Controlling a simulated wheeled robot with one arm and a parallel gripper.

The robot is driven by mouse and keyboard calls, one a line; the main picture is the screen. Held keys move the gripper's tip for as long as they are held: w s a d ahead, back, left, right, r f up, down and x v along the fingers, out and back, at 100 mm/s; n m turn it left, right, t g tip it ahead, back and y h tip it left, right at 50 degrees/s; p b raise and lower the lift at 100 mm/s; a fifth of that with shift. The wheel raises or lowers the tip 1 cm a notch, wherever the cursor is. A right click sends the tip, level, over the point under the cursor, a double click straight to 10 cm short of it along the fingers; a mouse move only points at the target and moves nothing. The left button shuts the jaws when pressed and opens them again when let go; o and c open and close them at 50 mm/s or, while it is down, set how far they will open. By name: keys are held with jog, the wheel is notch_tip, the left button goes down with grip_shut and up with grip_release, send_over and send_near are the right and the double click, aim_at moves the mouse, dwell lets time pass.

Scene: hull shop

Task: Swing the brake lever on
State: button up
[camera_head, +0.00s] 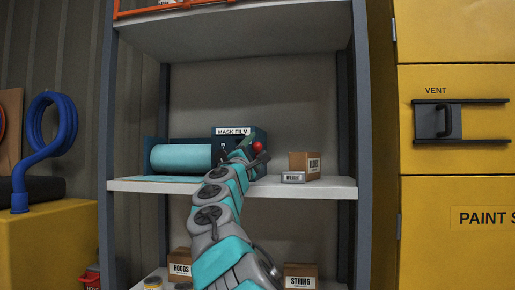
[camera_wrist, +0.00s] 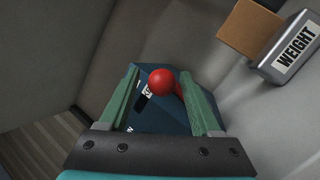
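The mask film dispenser (camera_head: 238,131) stands on the middle shelf, with a pale blue film roll (camera_head: 182,158) at its left. A red ball knob (camera_head: 257,146), seemingly the brake lever's end, shows at the dispenser's right side. In the wrist view the red knob (camera_wrist: 161,82) sits between the green fingers, with a short red piece beside it near the right finger. My gripper (camera_wrist: 160,74) is open around the knob, with a visible gap on the left side. Whether the right finger touches the red piece I cannot tell. My arm hides part of the dispenser's front.
A metal block labelled WEIGHT (camera_wrist: 293,47) and a brown box (camera_head: 305,163) lie just right of my gripper on the shelf (camera_head: 335,188). Shelf posts (camera_head: 361,130) bound the bay. Yellow cabinets (camera_head: 455,150) stand right; a blue hose (camera_head: 62,130) is left.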

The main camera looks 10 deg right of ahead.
jog(key=shift+a+f, duration=0.1)
jog(key=shift+a, duration=0.05)
jog(key=b+v, duration=0.1)
jog(key=v, duration=0.6)
jog(key=shift+s+b, duration=0.3)
jog(key=shift+b, duration=0.05)
jog(key=shift+f, duration=0.1)
dwell(0.4)
